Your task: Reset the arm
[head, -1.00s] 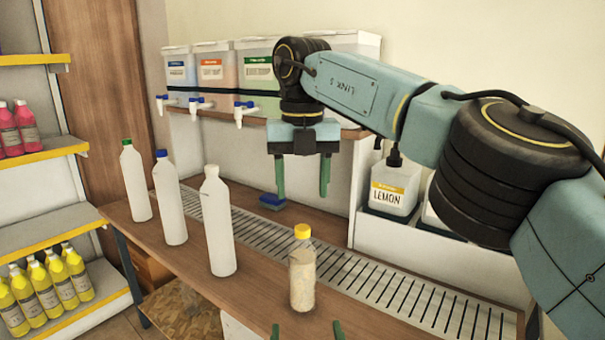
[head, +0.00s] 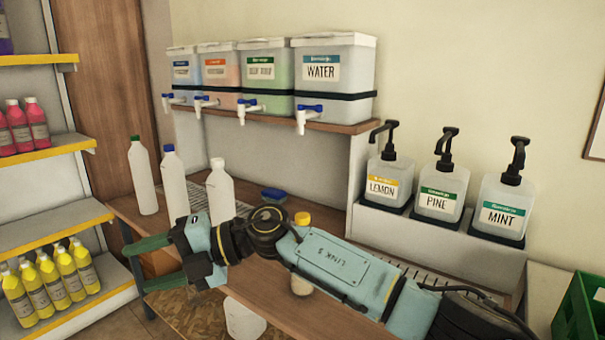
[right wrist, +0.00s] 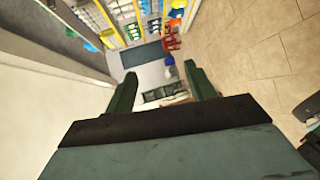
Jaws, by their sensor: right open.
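My right gripper (head: 135,266) is open and empty, in front of the wooden counter (head: 130,208) at its left end. Its two green fingers point left in the head view. The right wrist view shows the same gripper (right wrist: 160,73) with its fingers apart and nothing between them. My right arm crosses low over the counter and hides part of a bottle with a yellow cap (head: 302,219). My left gripper is not in view.
White bottles with a green cap (head: 144,180), a blue cap (head: 174,185) and a white cap (head: 221,195) stand on the counter behind my right gripper. Pump dispensers (head: 436,190) stand at right. Shelves (head: 60,225) with yellow bottles are at left, near the fingers.

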